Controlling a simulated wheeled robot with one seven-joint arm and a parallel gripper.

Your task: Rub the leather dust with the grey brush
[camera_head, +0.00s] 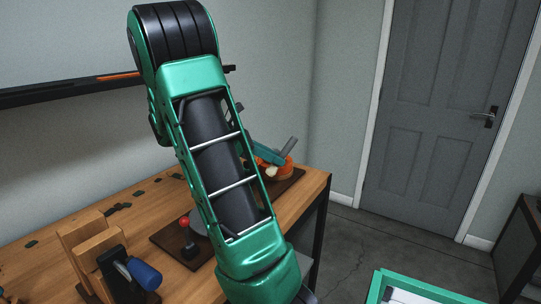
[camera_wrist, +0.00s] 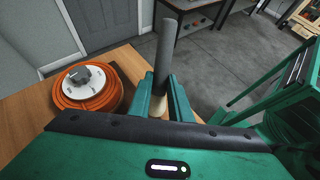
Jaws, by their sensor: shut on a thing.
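My gripper (camera_wrist: 162,88) is shut on the grey brush (camera_wrist: 166,48) in the wrist view. The brush is a grey rod with a pale tan part between my teal fingers. In the head view my gripper (camera_head: 266,153) shows past the right side of my arm, and the grey rod (camera_head: 289,146) sticks out at a tilt near the orange coil. Several small dark patches (camera_head: 118,207) lie on the wooden bench top at the left. I cannot tell whether they are the leather dust. My arm hides the middle of the bench.
An orange coil with a white disc (camera_wrist: 84,90) sits beside my gripper at the bench's right end. A red-knobbed lever (camera_head: 185,224) and a wooden stand with a blue-handled tool (camera_head: 145,274) stand near the front. A dark shelf (camera_head: 60,91) runs along the wall.

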